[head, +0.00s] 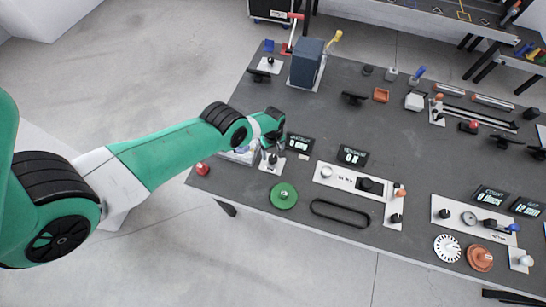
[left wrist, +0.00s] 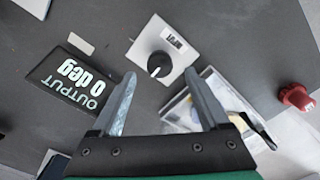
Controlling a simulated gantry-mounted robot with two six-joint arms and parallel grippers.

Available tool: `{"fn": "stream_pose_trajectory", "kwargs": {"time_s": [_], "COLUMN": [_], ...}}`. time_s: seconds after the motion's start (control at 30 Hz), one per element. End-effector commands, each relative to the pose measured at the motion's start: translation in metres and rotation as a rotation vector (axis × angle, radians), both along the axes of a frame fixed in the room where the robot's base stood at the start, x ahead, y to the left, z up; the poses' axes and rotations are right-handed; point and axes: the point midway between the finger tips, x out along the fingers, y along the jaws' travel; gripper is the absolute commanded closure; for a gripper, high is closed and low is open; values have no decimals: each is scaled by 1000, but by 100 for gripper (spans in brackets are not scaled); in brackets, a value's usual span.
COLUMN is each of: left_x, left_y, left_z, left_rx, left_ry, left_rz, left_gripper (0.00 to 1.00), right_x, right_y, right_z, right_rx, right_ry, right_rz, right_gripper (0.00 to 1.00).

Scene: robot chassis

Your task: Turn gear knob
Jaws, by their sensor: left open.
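A black knob (left wrist: 160,64) with a pale pointer line sits on a white plate (left wrist: 146,40) labelled INPUT. In the head view the knob (head: 272,160) is just below my left gripper (head: 270,140), partly crowded by it. In the left wrist view my left gripper (left wrist: 160,76) is open and empty, with a finger on either side of the knob's line and visible gaps to it. Its height above the knob is hard to tell. A black display (left wrist: 72,82) beside the plate reads OUTPUT 0 deg.
A red button (left wrist: 296,96) and a pale framed box (left wrist: 215,105) lie right of the knob in the left wrist view. In the head view, a green disc (head: 284,196), a black belt loop (head: 340,213) and a blue-grey box (head: 307,62) share the dark table.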

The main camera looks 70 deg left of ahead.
Motion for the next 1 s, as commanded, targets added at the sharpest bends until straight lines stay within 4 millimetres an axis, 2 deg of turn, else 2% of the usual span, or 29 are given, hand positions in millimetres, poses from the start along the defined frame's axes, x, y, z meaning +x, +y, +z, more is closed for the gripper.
{"fn": "stream_pose_trajectory", "kwargs": {"time_s": [0.03,0.2,0.53,0.57,0.9,1.0], "left_x": [0,0,0,0,0,0], "left_y": [0,0,0,0,0,0], "left_z": [-21,-41,-41,-41,-42,-42], "left_rx": [0,0,0,0,0,0], "left_ry": [0,0,0,0,0,0], "left_rz": [0,0,0,0,0,0], "left_gripper": [22,22,22,25,87,100], "right_x": [0,0,0,0,0,0], "right_y": [0,0,0,0,0,0], "right_z": [-22,-41,-41,-41,-41,-41], "right_rx": [0,0,0,0,0,0], "right_ry": [0,0,-1,-1,-1,-1], "right_rz": [0,0,0,0,0,0], "right_gripper": [50,50,50,50,50,50]}}
